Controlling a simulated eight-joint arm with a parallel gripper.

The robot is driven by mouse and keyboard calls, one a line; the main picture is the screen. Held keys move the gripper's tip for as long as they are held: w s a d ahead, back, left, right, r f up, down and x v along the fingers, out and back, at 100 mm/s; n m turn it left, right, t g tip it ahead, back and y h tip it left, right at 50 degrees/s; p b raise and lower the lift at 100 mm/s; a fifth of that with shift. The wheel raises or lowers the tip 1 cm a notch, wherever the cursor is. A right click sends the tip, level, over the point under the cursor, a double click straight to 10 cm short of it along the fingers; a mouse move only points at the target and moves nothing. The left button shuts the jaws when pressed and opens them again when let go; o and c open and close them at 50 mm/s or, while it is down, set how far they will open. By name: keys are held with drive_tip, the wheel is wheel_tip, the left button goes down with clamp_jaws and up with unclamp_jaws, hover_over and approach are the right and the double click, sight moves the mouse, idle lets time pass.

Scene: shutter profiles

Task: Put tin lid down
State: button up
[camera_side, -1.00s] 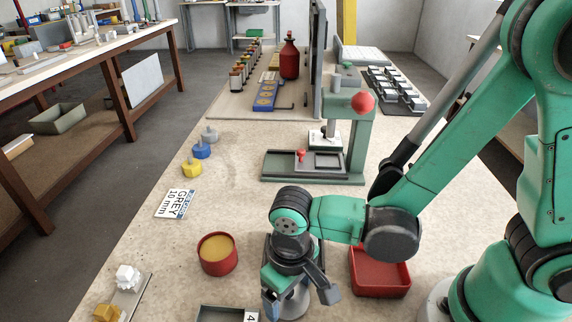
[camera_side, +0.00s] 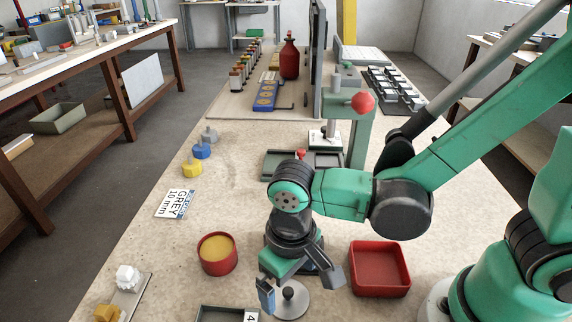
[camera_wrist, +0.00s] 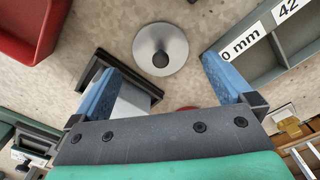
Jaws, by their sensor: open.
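The tin lid (camera_side: 291,303) is a round grey metal disc with a dark knob. It lies flat on the bench, knob up, and shows whole in the wrist view (camera_wrist: 174,40). My gripper (camera_side: 299,284) is open and empty just above the lid, its blue-padded fingers apart. In the wrist view my gripper (camera_wrist: 160,72) has the lid ahead of its fingertips, clear of both. The red tin (camera_side: 217,266) stands open to the left, with yellow contents showing.
An empty red tray (camera_side: 380,270) is right of the gripper. A grey labelled tray (camera_side: 215,312) is at the front edge. A GREY 10 mm card (camera_side: 175,204) and coloured knobbed weights (camera_side: 201,151) lie left. A green press (camera_side: 360,140) stands behind. Bench between card and press is clear.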

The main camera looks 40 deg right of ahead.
sight(290, 292)
wheel_tip(290, 292, up, 8)
drive_tip(key=r, duration=0.1)
drive_tip(key=w+d+t, duration=0.2)
drive_tip(key=d+t, duration=0.1)
drive_tip(key=d, duration=0.4)
drive_tip(key=w+d+r+m+t, duration=0.1)
drive_tip(key=w+d+t, duration=0.1)
drive_tip(key=d+t, duration=0.2)
drive_tip(key=d, duration=0.3)
drive_tip(key=shift+w+d, duration=0.2)
drive_tip(key=shift+d, duration=0.05)
